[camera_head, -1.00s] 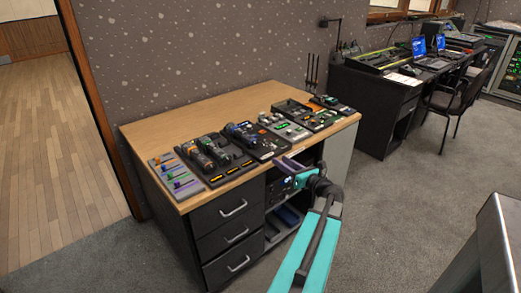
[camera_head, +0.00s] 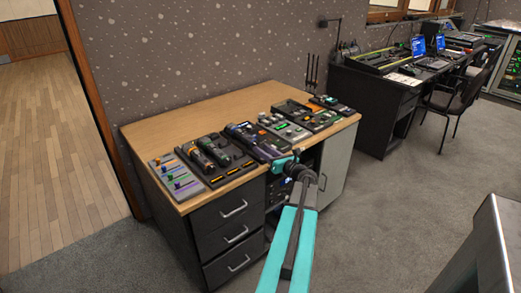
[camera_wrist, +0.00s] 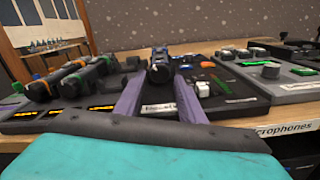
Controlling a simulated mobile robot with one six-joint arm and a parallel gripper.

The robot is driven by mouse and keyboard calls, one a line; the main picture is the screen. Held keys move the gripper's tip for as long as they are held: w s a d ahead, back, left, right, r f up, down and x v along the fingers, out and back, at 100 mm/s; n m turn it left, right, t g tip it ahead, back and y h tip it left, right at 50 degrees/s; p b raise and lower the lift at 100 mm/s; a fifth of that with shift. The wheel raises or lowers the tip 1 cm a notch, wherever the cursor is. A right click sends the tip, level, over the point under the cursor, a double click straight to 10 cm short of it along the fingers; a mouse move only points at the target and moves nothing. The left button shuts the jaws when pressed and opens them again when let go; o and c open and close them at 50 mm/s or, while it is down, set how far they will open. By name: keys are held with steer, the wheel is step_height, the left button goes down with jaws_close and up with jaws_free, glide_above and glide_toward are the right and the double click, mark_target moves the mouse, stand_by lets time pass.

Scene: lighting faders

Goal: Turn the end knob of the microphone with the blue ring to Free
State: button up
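The microphone with the blue ring (camera_wrist: 159,52) lies in a dark tray, its dark end knob (camera_wrist: 160,74) facing the wrist camera. In the head view this microphone (camera_head: 238,131) lies in the middle tray on the desk. My gripper (camera_wrist: 159,82) is open, its two purple fingers pointing at the microphone. The knob appears in the gap between the fingertips; I cannot tell whether they reach alongside it. Nothing is visibly held. In the head view my gripper (camera_head: 266,153) is at the desk's front edge. The knob's setting and any Free mark are not readable.
Left of it, another tray (camera_head: 213,182) holds microphones with green (camera_wrist: 41,84) and orange (camera_wrist: 74,64) rings. A grey panel (camera_wrist: 285,90) with a knob is on the right. A small fader panel (camera_head: 165,163) sits at the desk's left end. The back of the desk (camera_head: 190,118) is clear.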

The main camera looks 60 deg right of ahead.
steer(key=shift+x, duration=1.1)
steer(key=c, duration=0.8)
steer(key=shift+f+n+b, duration=0.15)
steer(key=shift+n+b, duration=0.75)
steer(key=shift+b, duration=0.25)
steer(key=shift+a+n+b, duration=0.1)
steer(key=shift+n+b, duration=1.1)
steer(key=shift+b, duration=0.05)
steer(key=shift+n+b, duration=0.4)
steer(key=shift+n, duration=0.2)
